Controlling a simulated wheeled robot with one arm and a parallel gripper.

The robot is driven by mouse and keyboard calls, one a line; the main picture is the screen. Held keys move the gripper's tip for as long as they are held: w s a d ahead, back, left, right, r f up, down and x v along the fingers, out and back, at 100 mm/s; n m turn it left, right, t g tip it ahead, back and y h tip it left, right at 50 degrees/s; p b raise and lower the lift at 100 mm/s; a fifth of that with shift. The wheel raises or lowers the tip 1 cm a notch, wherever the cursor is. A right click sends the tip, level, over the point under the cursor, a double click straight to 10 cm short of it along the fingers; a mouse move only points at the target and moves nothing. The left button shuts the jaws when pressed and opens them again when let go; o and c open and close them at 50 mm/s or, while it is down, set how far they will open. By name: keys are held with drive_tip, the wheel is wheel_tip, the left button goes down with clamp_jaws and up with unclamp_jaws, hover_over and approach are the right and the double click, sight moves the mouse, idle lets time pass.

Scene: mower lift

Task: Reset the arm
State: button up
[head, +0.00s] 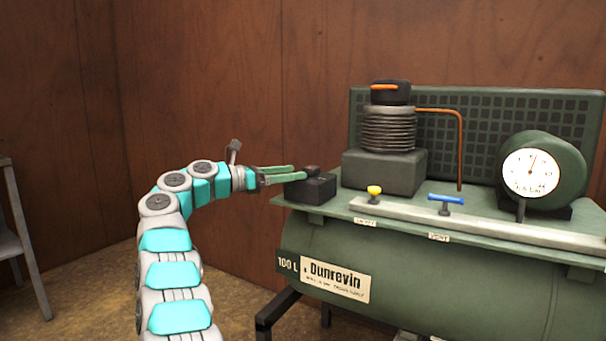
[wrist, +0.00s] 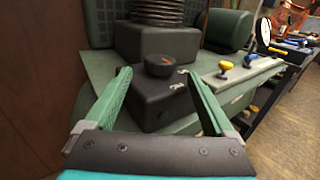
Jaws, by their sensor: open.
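My gripper (head: 292,174) is open in the head view, at the left end of the green compressor (head: 420,270). Its two green fingers reach toward a small black box with a dark round knob (head: 311,170) on top. In the wrist view the black box (wrist: 160,104) and its knob (wrist: 160,65) lie between and beyond the spread fingers (wrist: 160,98). The fingers look empty. I cannot tell whether a finger touches the box.
A yellow knob (head: 374,192), a blue-handled valve (head: 446,199) and a round white gauge (head: 531,173) stand on the compressor's top. A ribbed pump (head: 388,130) stands behind. Wooden walls (head: 200,80) close in behind; a grey stand (head: 18,235) is at left.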

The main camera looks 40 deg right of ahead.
drive_tip(key=shift+v, duration=0.8)
